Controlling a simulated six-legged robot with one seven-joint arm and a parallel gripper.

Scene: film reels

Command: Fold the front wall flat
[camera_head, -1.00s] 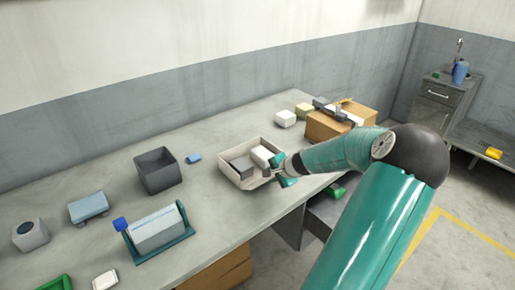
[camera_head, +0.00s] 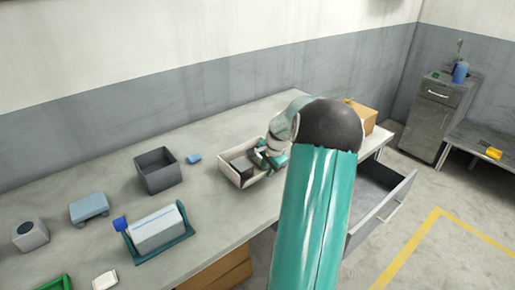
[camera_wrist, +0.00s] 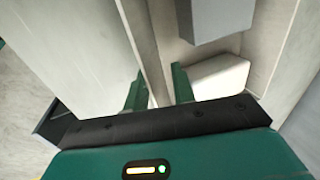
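A cream open-topped box (camera_head: 228,174) sits on the bench near its front edge. It holds a dark grey block (camera_head: 242,165) and a white block (camera_wrist: 218,78). My gripper (camera_head: 270,157) is at the right part of the box, and my arm hides much of the box's front. In the wrist view my gripper's two green fingers (camera_wrist: 160,90) stand apart, with a thin pale wall edge (camera_wrist: 148,45) between them. The right finger is on the inner side by the white block. A broad pale panel (camera_wrist: 75,50) fills the left. I cannot tell whether the fingers touch the wall.
A cardboard-coloured box (camera_head: 368,118) stands at the bench's right end. An open drawer (camera_head: 375,190) juts out at front right.

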